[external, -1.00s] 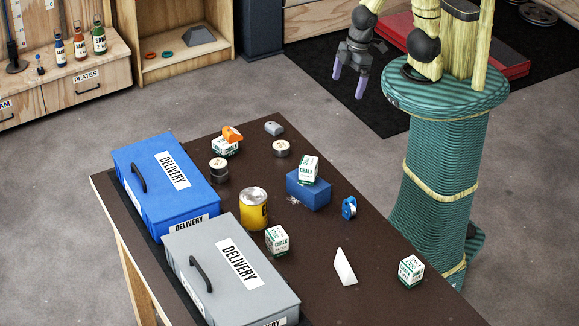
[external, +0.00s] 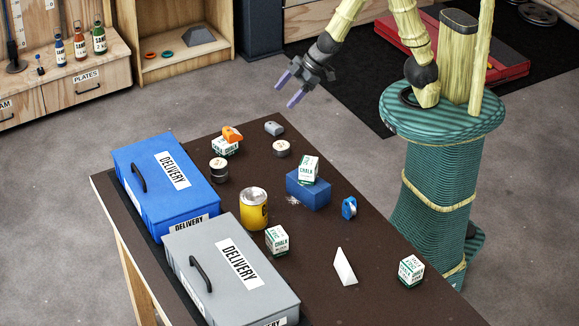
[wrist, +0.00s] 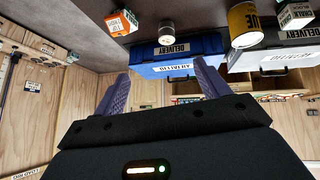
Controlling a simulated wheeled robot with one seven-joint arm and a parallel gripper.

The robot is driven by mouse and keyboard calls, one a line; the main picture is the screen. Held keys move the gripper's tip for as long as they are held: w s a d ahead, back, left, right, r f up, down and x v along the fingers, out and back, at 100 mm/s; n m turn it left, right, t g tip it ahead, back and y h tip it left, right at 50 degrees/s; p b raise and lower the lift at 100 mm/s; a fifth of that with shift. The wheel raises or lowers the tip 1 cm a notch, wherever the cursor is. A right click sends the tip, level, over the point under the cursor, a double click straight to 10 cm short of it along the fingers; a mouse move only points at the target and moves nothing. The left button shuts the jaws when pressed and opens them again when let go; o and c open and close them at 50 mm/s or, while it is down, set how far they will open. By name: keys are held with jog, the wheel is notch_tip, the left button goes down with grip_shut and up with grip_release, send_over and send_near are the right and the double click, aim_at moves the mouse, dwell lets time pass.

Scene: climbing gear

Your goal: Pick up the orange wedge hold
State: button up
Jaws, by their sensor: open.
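The orange wedge hold (external: 232,134) lies on top of a white and green chalk box (external: 226,147) near the far end of the dark table. My gripper (external: 287,90) is in the air beyond the table's far edge, above and to the right of the hold and well apart from it. Its two purple fingers are spread, with nothing between them. In the wrist view my gripper (wrist: 160,72) is also empty. A white box with orange on it (wrist: 122,22) shows at the top there, but I cannot make out the wedge hold clearly.
A grey hold (external: 274,128) and two small tins (external: 281,149) (external: 219,170) are near the wedge hold. A blue delivery box (external: 140,160), a grey one (external: 215,290), a yellow can (external: 247,215) and a blue block (external: 308,194) with a chalk box stand nearer.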

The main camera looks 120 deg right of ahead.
jog(key=s+d+f+t+y+b, duration=0.1)
jog(key=s+d+f+t+b, duration=0.1)
jog(key=d+f+b, duration=0.4)
jog(key=s+d+f+t+y+b, duration=0.1)
jog(key=d+f+t+b, duration=0.3)
jog(key=d+f, duration=0.4)
jog(key=shift+s+d+f+n+b, duration=0.3)
jog(key=shift+s+d+b, duration=0.1)
jog(key=shift+d+b, duration=0.45)
jog(key=shift+a, duration=0.1)
send_near(233, 130)
jog(key=x, duration=0.2)
jog(key=a+x, duration=0.1)
jog(key=x, duration=0.1)
jog(key=shift+w+f, duration=0.4)
jog(key=shift+w, duration=0.3)
jog(key=shift+d+p+x, duration=0.2)
jog(key=shift+x, duration=1.1)
jog(key=shift+d+p+x, duration=0.15)
jog(key=shift+d+x, duration=0.05)
jog(key=shift+x, duration=1.15)
